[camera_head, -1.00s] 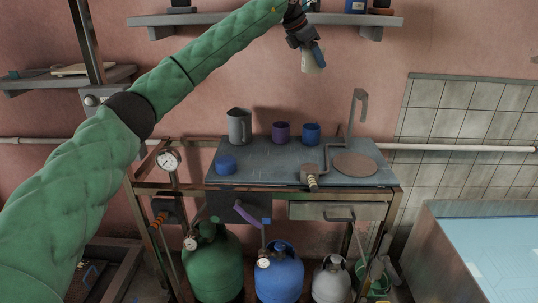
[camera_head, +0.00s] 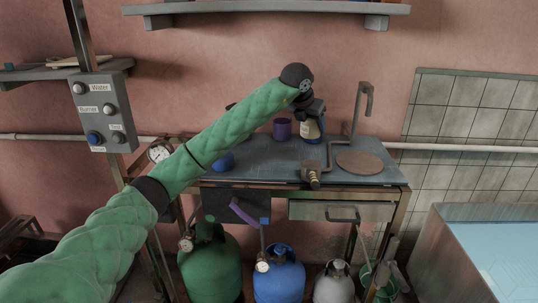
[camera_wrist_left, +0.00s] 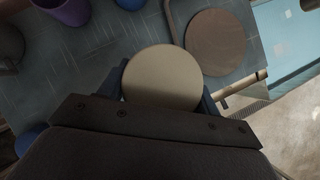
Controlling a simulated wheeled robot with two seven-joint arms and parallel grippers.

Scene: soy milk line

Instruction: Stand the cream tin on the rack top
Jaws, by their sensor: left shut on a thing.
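The cream tin (camera_head: 313,129) is upright in my left gripper (camera_head: 312,120), over the back middle of the rack top (camera_head: 270,160). Its round pale lid (camera_wrist_left: 162,76) fills the space between the dark fingers in the left wrist view. My left gripper is shut on the tin. I cannot tell whether the tin's base touches the grey rack top. My green left arm hides the top's left part. My right gripper is not in view.
A purple cup (camera_head: 282,129) stands left of the tin. A blue round item (camera_head: 223,161) is partly behind my arm. A brown round plate (camera_head: 360,163) and a bent metal pipe (camera_head: 364,100) are to the right. The front middle of the top is clear.

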